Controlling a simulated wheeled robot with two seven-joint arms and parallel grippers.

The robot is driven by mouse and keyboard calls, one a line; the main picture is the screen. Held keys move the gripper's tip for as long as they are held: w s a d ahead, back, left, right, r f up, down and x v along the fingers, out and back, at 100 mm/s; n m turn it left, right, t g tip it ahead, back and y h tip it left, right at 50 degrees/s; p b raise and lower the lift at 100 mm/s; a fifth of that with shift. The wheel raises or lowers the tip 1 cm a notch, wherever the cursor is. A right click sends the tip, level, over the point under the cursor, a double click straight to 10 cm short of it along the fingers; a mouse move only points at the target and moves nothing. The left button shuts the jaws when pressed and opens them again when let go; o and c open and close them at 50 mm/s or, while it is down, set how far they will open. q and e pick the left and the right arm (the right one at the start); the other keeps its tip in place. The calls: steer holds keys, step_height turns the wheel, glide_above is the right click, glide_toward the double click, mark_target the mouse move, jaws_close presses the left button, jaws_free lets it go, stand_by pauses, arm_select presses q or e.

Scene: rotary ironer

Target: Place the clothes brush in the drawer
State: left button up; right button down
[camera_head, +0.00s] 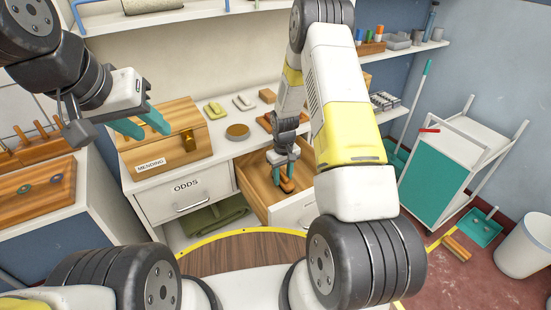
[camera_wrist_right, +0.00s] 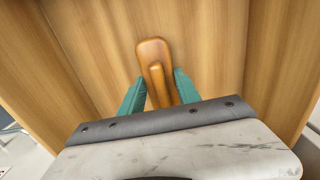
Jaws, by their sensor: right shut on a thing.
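The clothes brush (camera_wrist_right: 154,50) is brown wood with a raised grip along its back. In the head view the brush (camera_head: 287,185) is inside or just above the open drawer (camera_head: 252,189), which has a wooden interior and looks otherwise empty. My right gripper (camera_head: 284,172) points down into the drawer and is shut on the brush; its teal fingers (camera_wrist_right: 160,92) sit either side of the grip in the right wrist view. I cannot tell whether the brush touches the drawer floor. My left gripper (camera_head: 143,128) is open and empty, in front of the mending box.
The wooden MENDING box (camera_head: 165,140) stands on the counter left of the drawer. A shut ODDS drawer (camera_head: 183,198) is beside the open one. A trolley (camera_head: 455,160) stands at right.

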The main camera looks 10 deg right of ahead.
steer(key=c, duration=0.9)
jaws_free()
steer(key=shift+f, duration=0.1)
steer(key=shift+o, duration=0.2)
step_height(320, 180, up, 12)
step_height(320, 180, up, 11)
steer(key=t, duration=0.1)
glide_above(283, 174)
steer(key=s, duration=0.3)
steer(key=s+a+r+m+t+y, duration=0.1)
steer(key=s+r+t, duration=0.4)
steer(key=s+r, duration=1.4)
steer(key=s+m+y, duration=0.1)
steer(key=s+m, duration=0.1)
steer(key=s, duration=0.2)
steer(key=shift+a+r, duration=0.25)
steer(key=shift+r, duration=0.1)
